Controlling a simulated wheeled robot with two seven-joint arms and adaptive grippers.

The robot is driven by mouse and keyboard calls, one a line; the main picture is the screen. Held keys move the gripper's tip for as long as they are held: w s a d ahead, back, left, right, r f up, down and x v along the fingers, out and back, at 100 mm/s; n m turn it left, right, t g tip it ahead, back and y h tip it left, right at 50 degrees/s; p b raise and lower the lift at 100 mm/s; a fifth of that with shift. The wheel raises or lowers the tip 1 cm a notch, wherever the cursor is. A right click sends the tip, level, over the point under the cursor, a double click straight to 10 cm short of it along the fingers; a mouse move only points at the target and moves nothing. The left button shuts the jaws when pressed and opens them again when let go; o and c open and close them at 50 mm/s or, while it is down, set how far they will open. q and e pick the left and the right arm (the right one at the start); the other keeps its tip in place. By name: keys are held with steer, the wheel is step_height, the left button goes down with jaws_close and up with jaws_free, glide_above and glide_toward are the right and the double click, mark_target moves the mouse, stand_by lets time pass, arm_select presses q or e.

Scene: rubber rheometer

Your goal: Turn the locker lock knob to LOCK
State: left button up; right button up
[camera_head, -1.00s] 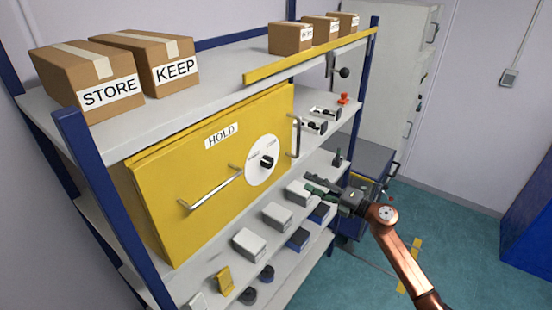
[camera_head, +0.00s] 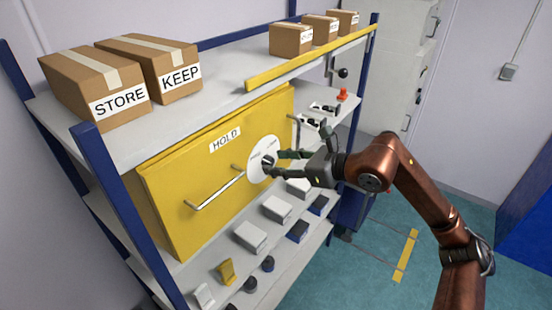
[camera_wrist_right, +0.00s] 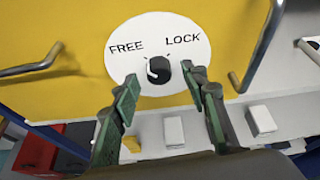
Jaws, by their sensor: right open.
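The yellow locker (camera_head: 180,190) with a HOLD label stands on the shelf. Its round white dial (camera_head: 256,166) carries the lock knob, a small black knob (camera_wrist_right: 158,70) with a white mark. In the right wrist view the dial (camera_wrist_right: 135,40) reads FREE at left and LOCK at right. The knob's white mark appears toward the left, on the FREE side. My right gripper (camera_head: 275,164) is open in front of the dial, its green-padded fingers (camera_wrist_right: 165,88) spread to the left and right of the knob, with gaps on both sides. My left gripper is not in view.
A metal bar handle (camera_head: 215,190) sticks out left of the dial, and another handle (camera_wrist_right: 258,48) stands at its right. Small white boxes (camera_head: 277,208) line the shelf below. Cartons STORE (camera_head: 95,85) and KEEP (camera_head: 155,65) sit above.

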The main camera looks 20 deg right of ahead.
steer(key=shift+x, duration=0.85)
steer(key=shift+c, duration=0.6)
jaws_close()
